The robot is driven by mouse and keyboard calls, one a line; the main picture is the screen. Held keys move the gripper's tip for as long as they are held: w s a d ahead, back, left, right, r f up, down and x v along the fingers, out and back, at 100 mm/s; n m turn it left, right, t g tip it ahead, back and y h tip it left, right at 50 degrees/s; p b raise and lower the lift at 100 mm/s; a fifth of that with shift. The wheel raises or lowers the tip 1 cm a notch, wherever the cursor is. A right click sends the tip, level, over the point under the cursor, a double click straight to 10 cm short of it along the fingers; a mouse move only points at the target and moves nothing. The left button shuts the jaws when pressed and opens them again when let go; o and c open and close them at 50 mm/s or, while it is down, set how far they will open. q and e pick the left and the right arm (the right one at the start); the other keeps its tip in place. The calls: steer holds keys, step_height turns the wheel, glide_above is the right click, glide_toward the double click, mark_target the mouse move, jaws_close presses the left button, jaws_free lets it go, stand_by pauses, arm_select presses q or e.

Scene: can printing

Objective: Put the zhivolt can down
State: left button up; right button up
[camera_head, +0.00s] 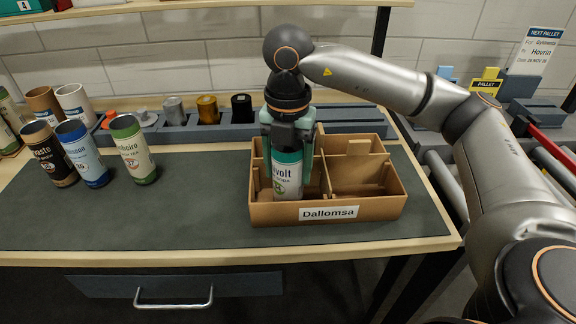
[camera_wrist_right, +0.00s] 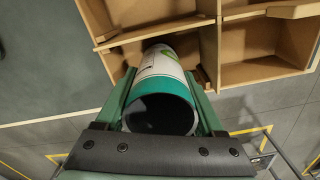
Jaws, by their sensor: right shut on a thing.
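The zhivolt can (camera_head: 287,177) has a teal top band and a white label reading "volt". It stands upright in the front left compartment of the brown divided box labelled Dallomsa (camera_head: 383,208). My right gripper (camera_head: 289,140) comes from above and is shut on the can's upper part. In the right wrist view the can (camera_wrist_right: 165,75) sits between the green fingers of the gripper (camera_wrist_right: 165,110), its dark open top facing the camera. The can's base is hidden by the box's front wall, so I cannot tell whether it touches the floor. My left gripper is not in view.
Several cans stand at the left of the dark mat, among them a black one (camera_head: 52,160), a blue one (camera_head: 84,158) and a green one (camera_head: 133,155). A grey rack (camera_head: 185,133) runs behind the box. The mat between cans and box is clear.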

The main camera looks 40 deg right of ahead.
steer(key=shift+f, duration=0.15)
steer(key=o, duration=1.3)
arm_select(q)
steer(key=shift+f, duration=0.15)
arm_select(e)
steer(key=shift+r, duration=0.45)
step_height(320, 180, up, 11)
steer(key=p, duration=0.2)
steer(key=shift+f+p, duration=0.15)
steer(key=shift+p, duration=0.15)
steer(key=shift+r, duration=0.35)
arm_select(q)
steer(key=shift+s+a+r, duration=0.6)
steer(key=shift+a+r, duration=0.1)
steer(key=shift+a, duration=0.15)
